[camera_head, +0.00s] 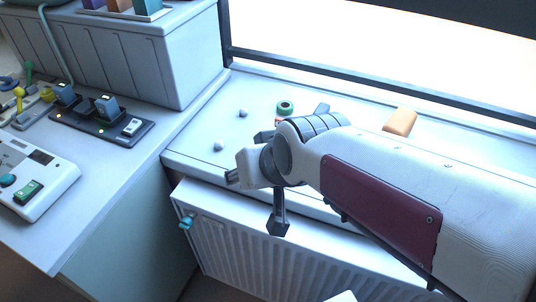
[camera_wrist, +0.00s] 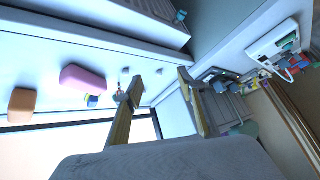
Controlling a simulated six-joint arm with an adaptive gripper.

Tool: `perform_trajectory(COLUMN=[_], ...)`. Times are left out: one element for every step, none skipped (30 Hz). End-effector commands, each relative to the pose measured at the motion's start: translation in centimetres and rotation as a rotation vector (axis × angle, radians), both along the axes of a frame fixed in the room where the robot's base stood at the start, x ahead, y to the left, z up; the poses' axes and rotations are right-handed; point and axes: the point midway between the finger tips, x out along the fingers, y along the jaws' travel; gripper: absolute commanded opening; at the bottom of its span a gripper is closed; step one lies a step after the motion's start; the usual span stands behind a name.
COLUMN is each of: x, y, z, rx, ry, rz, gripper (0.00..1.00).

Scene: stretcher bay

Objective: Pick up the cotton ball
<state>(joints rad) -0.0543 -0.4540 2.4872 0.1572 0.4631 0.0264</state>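Two small white balls, which look like cotton balls, lie apart on the white sill in the head view. One cotton ball (camera_head: 243,113) is farther back, and the other cotton ball (camera_head: 218,146) is nearer the front edge. My gripper (camera_head: 256,202) is to the right of both and nearer the radiator, touching neither. In the wrist view, my gripper (camera_wrist: 156,86) has its two fingers spread, with nothing seen between them.
A green roll (camera_head: 285,106) and an orange block (camera_head: 400,122) are on the sill. The wrist view shows a pink block (camera_wrist: 83,80). A radiator (camera_head: 245,243) is below the sill. A desk with devices (camera_head: 100,120) is at left, and a window frame runs behind.

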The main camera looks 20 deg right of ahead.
Motion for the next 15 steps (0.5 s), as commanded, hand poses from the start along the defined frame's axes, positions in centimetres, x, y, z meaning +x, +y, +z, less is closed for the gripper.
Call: perform_trajectory(x=[1.0,1.6,2.4,3.0,3.5,4.3,4.9,5.4,6.1,6.7,7.2,7.9,8.4,8.9,9.5], y=[0.3,0.4,0.6,0.7,0.8,0.9,1.0,1.1,1.2,1.2,1.3,1.3,1.3,1.3,1.3], z=[-0.4,-0.6,-0.8,-1.0,-1.1,-1.4,-1.6,-1.8,-2.0,-2.2,-2.5,-2.8,-3.0,-3.3,-3.6], rx=[0.012,0.02,0.028,0.035,0.043,0.049,0.056,0.061,0.068,0.073,0.078,0.083,0.087,0.091,0.095], ry=[-0.007,-0.015,-0.025,-0.032,-0.04,-0.049,-0.058,-0.065,-0.075,-0.082,-0.089,-0.1,-0.107,-0.114,-0.125], rz=[-0.009,-0.015,-0.023,-0.031,-0.037,-0.046,-0.054,-0.063,-0.073,-0.081,-0.09,-0.101,-0.11,-0.119,-0.13], gripper=[0.4,0.4,0.4,0.4,0.4,0.4,0.4,0.4,0.4,0.4,0.4,0.4,0.4,0.4,0.4])
